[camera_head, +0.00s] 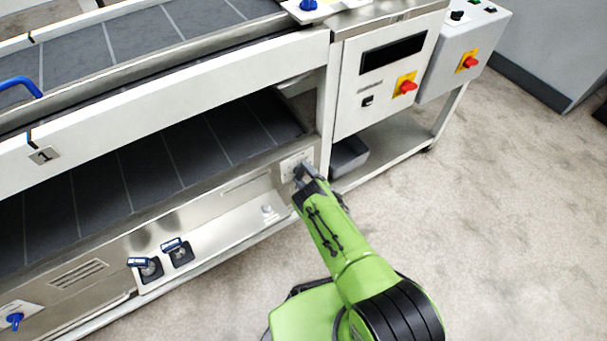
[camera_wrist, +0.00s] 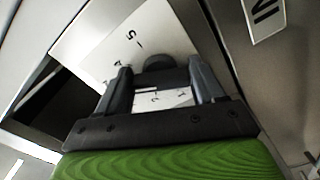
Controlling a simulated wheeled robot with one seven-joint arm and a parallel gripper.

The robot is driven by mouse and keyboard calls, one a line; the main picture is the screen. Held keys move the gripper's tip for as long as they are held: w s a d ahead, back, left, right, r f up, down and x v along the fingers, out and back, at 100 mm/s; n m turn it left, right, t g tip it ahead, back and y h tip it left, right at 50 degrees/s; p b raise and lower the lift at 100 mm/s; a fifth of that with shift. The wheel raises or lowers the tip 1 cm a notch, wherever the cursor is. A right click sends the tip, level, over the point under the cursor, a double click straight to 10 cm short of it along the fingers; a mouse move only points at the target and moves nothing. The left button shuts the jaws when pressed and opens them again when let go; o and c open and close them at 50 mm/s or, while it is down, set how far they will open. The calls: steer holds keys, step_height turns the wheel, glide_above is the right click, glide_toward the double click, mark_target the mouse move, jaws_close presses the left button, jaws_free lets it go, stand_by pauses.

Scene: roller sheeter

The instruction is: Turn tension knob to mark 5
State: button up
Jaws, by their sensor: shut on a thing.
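The tension knob (camera_wrist: 158,64) is a dark, rounded piece between my fingers in the wrist view, partly hidden by them. It sits on a white scale plate (camera_wrist: 150,30), where the mark 5 shows beyond the fingers and lower numbers show between and beside them. The plate also shows in the head view (camera_head: 288,168), on the machine's lower front panel. My gripper (camera_wrist: 162,76) is shut on the knob; in the head view it is at the plate (camera_head: 304,174). I cannot tell which mark the knob points at.
Two dark knobs with blue tags (camera_head: 150,267) (camera_head: 181,253) sit lower left on the panel. A control box (camera_head: 385,75) with a red switch (camera_head: 408,87) stands above right. A grey bin (camera_head: 348,155) lies on the shelf below it. The floor (camera_head: 490,230) at right is clear.

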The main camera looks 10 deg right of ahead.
steer(key=m, duration=0.6)
steer(key=shift+s+f+m+p, duration=0.1)
steer(key=shift+f+m+p, duration=0.05)
steer(key=shift+m+p, duration=0.2)
steer(key=m+p, duration=0.1)
steer(key=m, duration=0.5)
steer(key=shift+a+f, duration=0.1)
steer(key=shift+m, duration=0.25)
steer(key=shift+c, duration=0.3)
steer(key=o, duration=0.9)
steer(key=shift+c, duration=0.2)
steer(key=shift+o, duration=0.8)
